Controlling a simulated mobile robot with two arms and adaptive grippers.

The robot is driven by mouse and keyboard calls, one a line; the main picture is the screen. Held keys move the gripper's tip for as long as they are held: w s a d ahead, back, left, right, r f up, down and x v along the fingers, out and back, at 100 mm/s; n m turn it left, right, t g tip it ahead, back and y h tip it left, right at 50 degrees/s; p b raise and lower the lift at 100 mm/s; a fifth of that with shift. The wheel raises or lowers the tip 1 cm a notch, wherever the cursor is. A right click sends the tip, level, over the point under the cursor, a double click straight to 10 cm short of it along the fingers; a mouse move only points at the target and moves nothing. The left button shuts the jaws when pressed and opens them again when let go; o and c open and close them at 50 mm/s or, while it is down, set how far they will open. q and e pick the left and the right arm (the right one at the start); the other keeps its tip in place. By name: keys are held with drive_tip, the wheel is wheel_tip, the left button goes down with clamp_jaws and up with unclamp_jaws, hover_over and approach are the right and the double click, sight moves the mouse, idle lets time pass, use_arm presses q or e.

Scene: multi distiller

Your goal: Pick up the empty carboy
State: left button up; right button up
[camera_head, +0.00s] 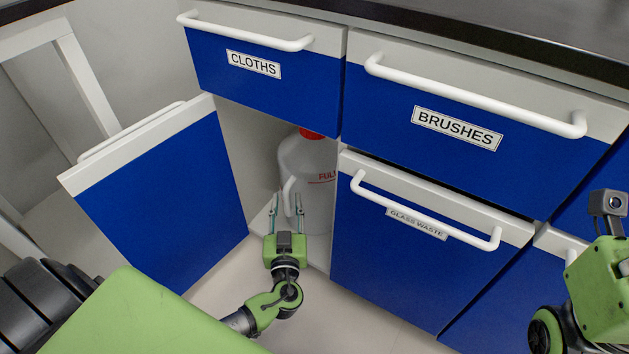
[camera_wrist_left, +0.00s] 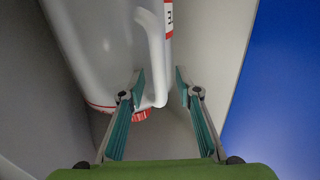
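A whitish carboy (camera_head: 308,165) with a red cap (camera_head: 312,133) and a red "FULL" mark stands upright inside the open cabinet. Its right side is hidden behind the glass waste front. Its curved white handle (camera_head: 289,195) faces out to the left. My left gripper (camera_head: 287,200) is in front of the carboy at the cabinet opening, fingers open and pointing in. My right gripper's fingers are not in view.
A blue cabinet door (camera_head: 165,200) stands open at the left. The cloths drawer (camera_head: 265,75) is above the opening; the glass waste front (camera_head: 420,245) is close on the right, with a protruding handle. The brushes drawer (camera_head: 480,110) is above it. The cabinet wall (camera_wrist_left: 215,45) is beside the gripper.

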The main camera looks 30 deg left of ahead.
use_arm(q)
clamp_jaws()
drive_tip(key=shift+r, duration=0.25)
